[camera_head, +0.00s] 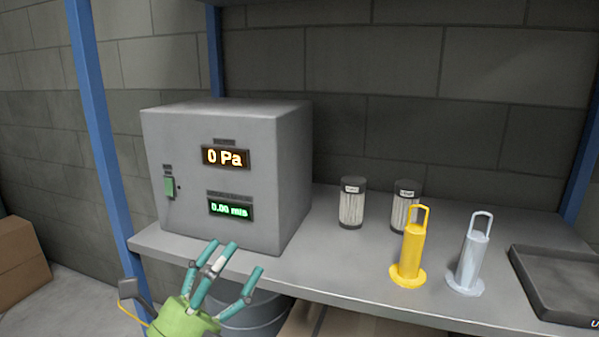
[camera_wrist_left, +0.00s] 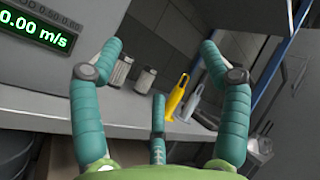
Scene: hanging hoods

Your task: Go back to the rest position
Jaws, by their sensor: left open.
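My left gripper (camera_head: 222,268) is in front of the shelf's front edge, below the grey control box (camera_head: 170,130). Its teal fingers are spread open with nothing between them. In the left wrist view the open fingers (camera_wrist_left: 158,75) frame part of the shelf behind, and the box's green "0.00 m/s" display (camera_wrist_left: 38,25) shows at the upper left. The box's upper display (camera_head: 225,157) reads "0 Pa". A green switch (camera_head: 169,187) is on the box's left side. My right gripper is in neither view.
On the grey shelf (camera_head: 345,270) stand two filter canisters (camera_head: 352,203) (camera_head: 404,208), a yellow handled cylinder (camera_head: 411,252) and a silver one (camera_head: 470,258). A dark tray (camera_head: 560,285) is at the right. Blue posts (camera_head: 100,140) flank the shelf. A cardboard box (camera_head: 18,260) is at far left.

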